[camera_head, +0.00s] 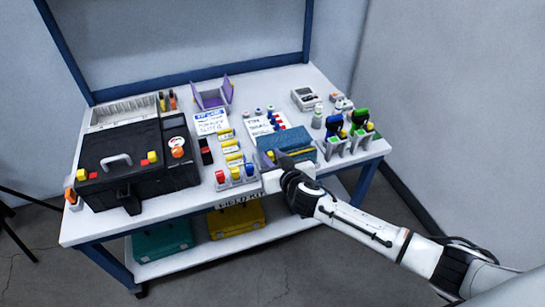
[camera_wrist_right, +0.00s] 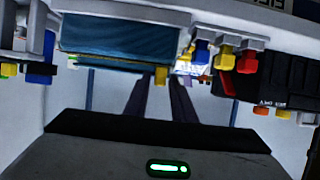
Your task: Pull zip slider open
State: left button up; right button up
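A blue pouch (camera_head: 287,138) with a yellow strip along its front lies at the front right of the white bench; it also shows at the top of the right wrist view (camera_wrist_right: 118,38). A small yellow tab, apparently the zip slider (camera_wrist_right: 161,76), hangs at the pouch's edge in the right wrist view. My right gripper (camera_wrist_right: 160,84) is open, its two dark fingers pointing at the pouch with the tab appearing between their tips and gaps on both sides. In the head view the right gripper (camera_head: 277,158) partly hides the pouch's front left corner. My left gripper is not seen.
Left of the pouch stands a rack with blue, yellow and red-topped items (camera_head: 235,174). A black case (camera_head: 130,165) fills the bench's left. Green-fronted holders (camera_head: 350,140) with dark tools stand right of the pouch. A purple open holder (camera_head: 212,95) is behind.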

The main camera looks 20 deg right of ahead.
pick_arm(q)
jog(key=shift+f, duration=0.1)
pick_arm(e)
grip_shut()
jog(key=d+p, duration=0.1)
jog(key=d, duration=1.1)
jog(key=shift+w+d, duration=0.15)
jog(key=shift+d, duration=0.15)
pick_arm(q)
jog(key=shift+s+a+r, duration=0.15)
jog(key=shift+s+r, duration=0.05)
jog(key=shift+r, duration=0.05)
pick_arm(e)
jog(key=shift+d, duration=0.5)
jog(key=shift+o, duration=1.1)
grip_release()
jog(key=shift+d, duration=0.1)
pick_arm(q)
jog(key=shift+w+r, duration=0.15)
pick_arm(e)
jog(key=shift+o, duration=0.7)
pick_arm(q)
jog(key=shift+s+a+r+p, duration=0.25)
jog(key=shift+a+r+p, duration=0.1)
jog(key=shift+p, duration=0.65)
pick_arm(e)
jog(key=v, duration=1)
